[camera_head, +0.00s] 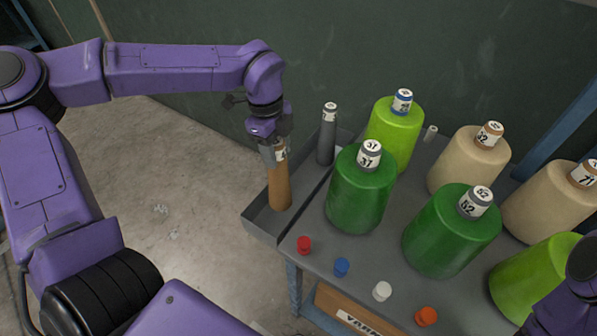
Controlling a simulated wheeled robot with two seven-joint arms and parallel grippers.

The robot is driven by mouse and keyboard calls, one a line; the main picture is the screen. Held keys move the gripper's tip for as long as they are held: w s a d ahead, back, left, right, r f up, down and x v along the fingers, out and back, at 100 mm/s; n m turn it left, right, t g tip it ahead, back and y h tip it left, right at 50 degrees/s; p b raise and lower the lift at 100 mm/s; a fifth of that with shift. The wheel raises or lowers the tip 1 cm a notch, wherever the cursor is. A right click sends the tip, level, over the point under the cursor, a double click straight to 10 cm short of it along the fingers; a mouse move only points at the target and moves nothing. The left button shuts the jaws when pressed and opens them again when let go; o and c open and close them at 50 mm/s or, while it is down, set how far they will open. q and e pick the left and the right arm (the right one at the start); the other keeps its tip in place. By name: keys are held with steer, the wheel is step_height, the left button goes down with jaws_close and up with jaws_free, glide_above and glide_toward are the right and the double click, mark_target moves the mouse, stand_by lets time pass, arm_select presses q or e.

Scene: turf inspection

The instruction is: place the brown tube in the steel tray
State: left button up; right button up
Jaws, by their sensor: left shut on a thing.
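The brown tube (280,189) is upright, with a pale numbered band near its top. My left gripper (275,146) is shut on its upper end from above. The steel tray (262,234) is a long, shallow grey tray along the left edge of the table. The tube's lower end appears within the tray's walls, towards its near end. I cannot tell whether it touches the tray floor. A dark grey tube (327,138) stands upright towards the tray's far end, behind and to the right of the brown tube. My right gripper is not in view.
A dark green cone (358,200) stands just right of the tray. A lime cone (393,140), another green cone (449,245) and beige cones (468,165) stand further right. Red (304,245), blue (341,267), white (382,291) and orange (426,316) caps line the front edge.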

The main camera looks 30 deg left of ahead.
mark_target(277, 172)
arm_select(q)
step_height(277, 172, down, 7)
steer(key=shift+s+f+p, duration=0.1)
steer(key=shift+p, duration=0.2)
steer(key=shift+s, duration=0.1)
steer(key=shift+f, duration=0.15)
steer(key=o, duration=1.3)
steer(key=r, duration=0.4)
steer(key=a+r, duration=0.1)
steer(key=r, duration=0.7)
steer(key=shift+a+r+b, duration=0.15)
steer(key=shift+a+b, duration=0.15)
